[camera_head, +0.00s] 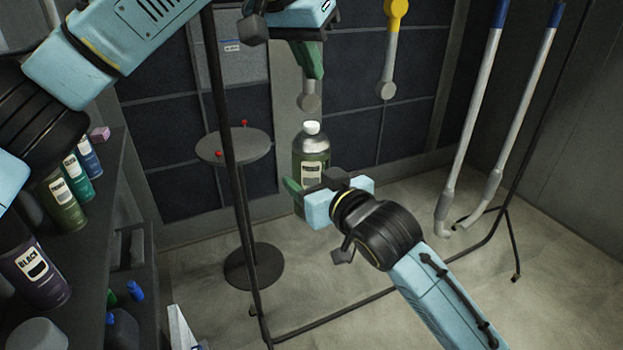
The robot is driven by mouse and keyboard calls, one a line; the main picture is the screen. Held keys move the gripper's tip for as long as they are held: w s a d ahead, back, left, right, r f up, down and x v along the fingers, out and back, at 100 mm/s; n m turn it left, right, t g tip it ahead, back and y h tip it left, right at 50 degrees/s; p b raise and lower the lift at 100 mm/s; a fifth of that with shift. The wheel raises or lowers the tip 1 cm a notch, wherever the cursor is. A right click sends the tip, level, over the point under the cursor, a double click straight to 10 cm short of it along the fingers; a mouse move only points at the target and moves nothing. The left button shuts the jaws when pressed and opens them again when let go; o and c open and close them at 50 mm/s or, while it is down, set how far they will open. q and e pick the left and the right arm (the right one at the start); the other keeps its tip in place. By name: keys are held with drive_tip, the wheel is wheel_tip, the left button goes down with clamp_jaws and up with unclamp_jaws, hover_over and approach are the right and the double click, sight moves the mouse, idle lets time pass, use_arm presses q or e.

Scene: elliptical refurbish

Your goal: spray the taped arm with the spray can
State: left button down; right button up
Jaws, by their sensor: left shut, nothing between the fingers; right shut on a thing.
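Several arm-like parts hang behind: a grey and yellow one (391,50), and two long pale ones with blue upper ends (482,100) (522,110). I cannot tell which is the taped arm.
A dark shelf (108,215) at left holds several cans, including one labelled BLACK (32,268). A small round table (232,147) with red-tipped items stands behind a thin dark frame (236,180). A grey piece (309,101) hangs behind the can. Floor at lower right is partly clear.

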sight(313, 122)
use_arm(q)
drive_tip(key=shift+s+a+f, duration=0.1)
drive_tip(key=shift+s+f, duration=0.2)
drive_tip(key=shift+f, duration=0.5)
drive_tip(key=shift+s+d+f, duration=0.1)
drive_tip(key=shift+s+f, duration=0.15)
drive_tip(key=shift+f, duration=0.5)
drive_tip(key=shift+s+a+f, duration=0.1)
drive_tip(key=shift+s+f, duration=0.2)
drive_tip(key=shift+f, duration=0.5)
drive_tip(key=shift+f, duration=0.4)
idle(0.4)
drive_tip(key=shift+f+y, duration=0.3)
drive_tip(key=shift+f, duration=0.45)
drive_tip(key=shift+r, duration=2.55)
drive_tip(key=v, duration=1.2)
